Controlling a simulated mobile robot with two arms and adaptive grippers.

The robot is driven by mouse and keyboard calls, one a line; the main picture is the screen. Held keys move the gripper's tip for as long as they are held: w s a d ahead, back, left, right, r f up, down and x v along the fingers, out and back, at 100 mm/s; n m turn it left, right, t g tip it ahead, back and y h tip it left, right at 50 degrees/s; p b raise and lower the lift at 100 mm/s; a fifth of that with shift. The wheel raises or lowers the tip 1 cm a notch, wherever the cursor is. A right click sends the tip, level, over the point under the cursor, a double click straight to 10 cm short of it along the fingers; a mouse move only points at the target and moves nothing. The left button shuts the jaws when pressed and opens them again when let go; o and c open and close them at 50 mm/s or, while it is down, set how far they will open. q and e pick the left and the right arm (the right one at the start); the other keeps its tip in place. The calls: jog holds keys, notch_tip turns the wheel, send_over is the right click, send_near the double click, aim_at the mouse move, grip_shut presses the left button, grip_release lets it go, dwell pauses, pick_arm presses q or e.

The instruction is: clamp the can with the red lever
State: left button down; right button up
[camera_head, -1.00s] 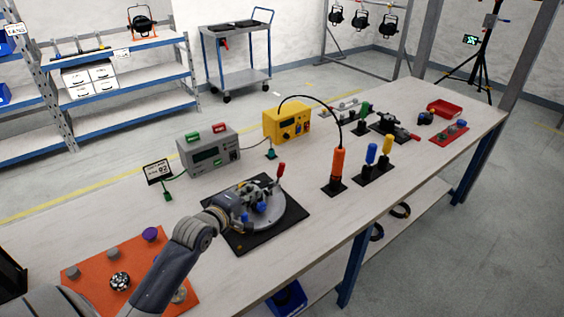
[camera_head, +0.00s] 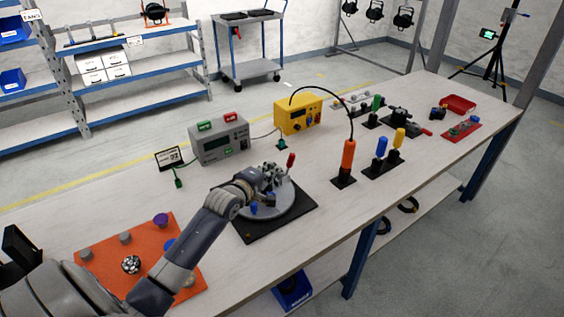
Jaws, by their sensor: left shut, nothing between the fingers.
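The red lever (camera_head: 291,160) stands up at the back right of a round grey fixture (camera_head: 285,208) on a black base plate (camera_head: 262,229). My left gripper (camera_head: 274,177) is over the back of the fixture, just left of and below the lever in the picture. Its fingers look closed and empty; whether they touch the lever I cannot tell. A blue part (camera_head: 254,208) shows low on the fixture, under my wrist. My gripper and forearm hide much of the fixture, and I cannot make out the can on it. My right gripper is not in view.
A grey instrument (camera_head: 220,141) and a yellow one (camera_head: 298,115) stand behind the fixture. An orange tool (camera_head: 347,160) with a black cable stands to its right. An orange mat (camera_head: 105,262) with several knobs lies under my left arm.

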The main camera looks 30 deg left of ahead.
aim_at(289, 165)
pick_arm(q)
jog(key=x, duration=0.6)
jog(key=shift+w+f, duration=0.1)
jog(key=shift+w, duration=0.25)
jog(key=shift+w+a+f, duration=0.1)
jog(key=shift+w, duration=0.2)
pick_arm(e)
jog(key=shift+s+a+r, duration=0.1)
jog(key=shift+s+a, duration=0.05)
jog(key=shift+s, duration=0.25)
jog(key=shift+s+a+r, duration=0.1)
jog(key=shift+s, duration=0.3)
